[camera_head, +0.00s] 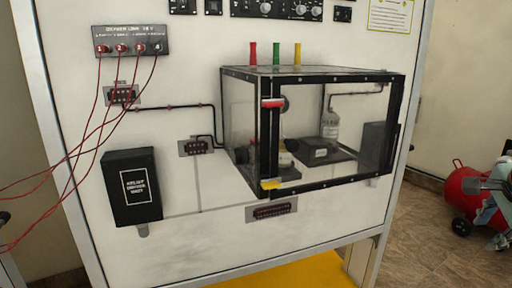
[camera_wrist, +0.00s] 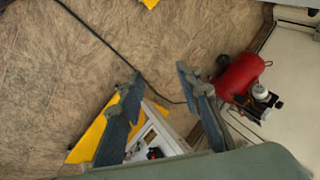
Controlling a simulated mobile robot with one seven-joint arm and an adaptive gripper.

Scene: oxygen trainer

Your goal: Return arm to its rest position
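My gripper (camera_wrist: 158,80) shows in the wrist view with its two blue-grey fingers spread apart. It is open and nothing is between the fingers. Beyond them are the floor, a yellow surface (camera_wrist: 88,138) and part of a white panel frame (camera_wrist: 165,132). In the head view, blue-grey and dark parts at the right edge, in front of the red compressor, look like part of my arm or gripper, but I cannot tell for sure.
The white trainer panel (camera_head: 105,245) carries a clear black-framed box (camera_head: 330,178), a black box (camera_head: 132,187) and red leads (camera_head: 88,130). A red compressor (camera_head: 464,183) stands right; it also shows in the wrist view (camera_wrist: 238,78). A dark cable (camera_wrist: 100,38) crosses the floor.

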